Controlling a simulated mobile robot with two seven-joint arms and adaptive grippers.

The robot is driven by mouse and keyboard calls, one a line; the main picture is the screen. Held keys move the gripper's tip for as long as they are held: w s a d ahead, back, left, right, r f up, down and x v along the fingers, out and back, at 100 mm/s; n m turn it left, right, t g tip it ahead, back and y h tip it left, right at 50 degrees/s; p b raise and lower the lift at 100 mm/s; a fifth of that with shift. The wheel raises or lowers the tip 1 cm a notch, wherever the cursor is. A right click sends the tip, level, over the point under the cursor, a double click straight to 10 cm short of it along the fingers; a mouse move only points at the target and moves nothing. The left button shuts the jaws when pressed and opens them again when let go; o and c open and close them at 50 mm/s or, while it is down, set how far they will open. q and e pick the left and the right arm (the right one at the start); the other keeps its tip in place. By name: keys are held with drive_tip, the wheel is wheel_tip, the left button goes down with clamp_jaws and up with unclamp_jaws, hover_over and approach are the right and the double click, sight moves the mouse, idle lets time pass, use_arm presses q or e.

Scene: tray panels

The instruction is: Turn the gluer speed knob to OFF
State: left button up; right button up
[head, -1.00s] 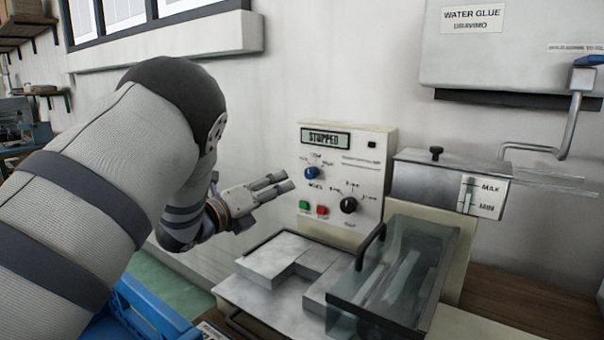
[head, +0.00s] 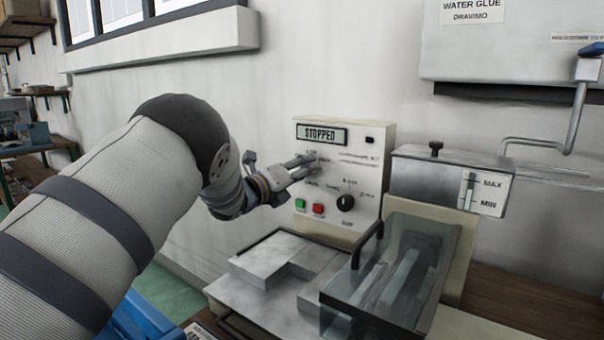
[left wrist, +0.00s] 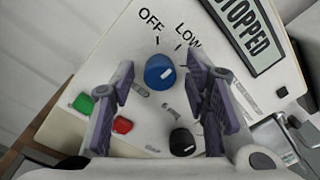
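The blue knob (left wrist: 160,72) is on the cream control panel (left wrist: 145,115), with OFF and LOW printed above it in the left wrist view. Its white mark lies right of its centre, away from OFF. My left gripper (left wrist: 160,80) is open, with one finger on each side of the knob. A gap shows between each finger and the knob; I cannot tell whether the tips reach its depth. In the head view my left gripper (head: 316,164) is at the panel's upper left and hides the knob. My right gripper is not in view.
A black knob (head: 346,203), a green button (head: 300,203) and a red button (head: 318,209) sit below on the panel. The display (head: 321,134) reads STOPPED. A metal tray (head: 255,305) and a clear cover (head: 385,275) stand in front.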

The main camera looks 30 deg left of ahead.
use_arm(q)
clamp_jaws()
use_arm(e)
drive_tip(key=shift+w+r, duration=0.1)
use_arm(q)
drive_tip(key=n+p, duration=0.1)
drive_tip(key=n, duration=0.8)
drive_tip(key=shift+n+t+p, duration=0.3)
drive_tip(key=shift+n, duration=0.1)
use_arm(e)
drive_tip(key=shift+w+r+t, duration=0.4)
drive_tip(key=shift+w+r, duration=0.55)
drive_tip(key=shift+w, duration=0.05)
use_arm(q)
drive_tip(key=shift+n, duration=0.3)
drive_tip(key=shift+o, duration=1.4)
unclamp_jaws()
drive_tip(key=shift+d, duration=0.1)
